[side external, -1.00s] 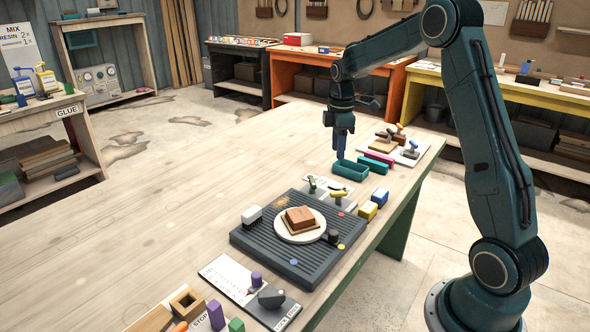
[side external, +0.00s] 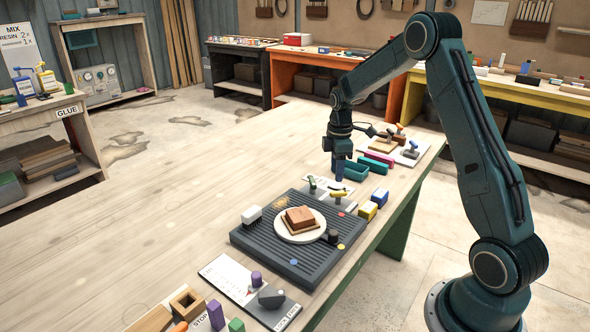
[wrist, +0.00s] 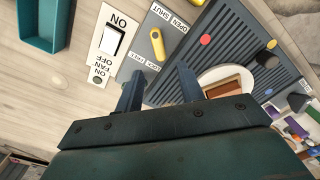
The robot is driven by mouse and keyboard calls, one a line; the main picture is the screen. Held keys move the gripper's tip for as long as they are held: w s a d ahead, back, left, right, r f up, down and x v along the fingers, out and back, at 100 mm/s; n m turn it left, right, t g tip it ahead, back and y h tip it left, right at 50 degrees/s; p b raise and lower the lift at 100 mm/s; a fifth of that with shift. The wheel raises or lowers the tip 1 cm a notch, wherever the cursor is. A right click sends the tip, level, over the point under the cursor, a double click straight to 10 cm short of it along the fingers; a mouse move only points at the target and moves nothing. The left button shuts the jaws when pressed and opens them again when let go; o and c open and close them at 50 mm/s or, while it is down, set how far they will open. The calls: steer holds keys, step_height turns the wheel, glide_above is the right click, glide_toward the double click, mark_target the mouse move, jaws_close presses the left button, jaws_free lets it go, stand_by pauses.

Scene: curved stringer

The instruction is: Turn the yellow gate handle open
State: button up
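The yellow gate handle (side external: 338,194) stands on a small plate at the far edge of the dark ribbed board. In the wrist view the handle (wrist: 157,45) shows on a grey plate (wrist: 134,66) with the words OPEN and SHUT beyond it. I cannot tell surely which word it points to. My gripper (side external: 339,177) hangs fingers down, above and just behind the handle. In the wrist view its two fingers (wrist: 160,80) are apart with nothing between them. The handle lies beyond the fingertips and looks untouched.
A white rocker switch (wrist: 113,40) marked ON and FAN OFF sits beside the handle's plate. A teal tray (wrist: 42,24) is beyond it. The ribbed board (side external: 262,241) carries a white disc with a brown block. Yellow (side external: 367,210) and blue blocks (side external: 380,195) stand to the right.

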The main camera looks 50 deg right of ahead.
mark_target(335, 191)
steer(key=shift+f, duration=3.45)
jaws_close()
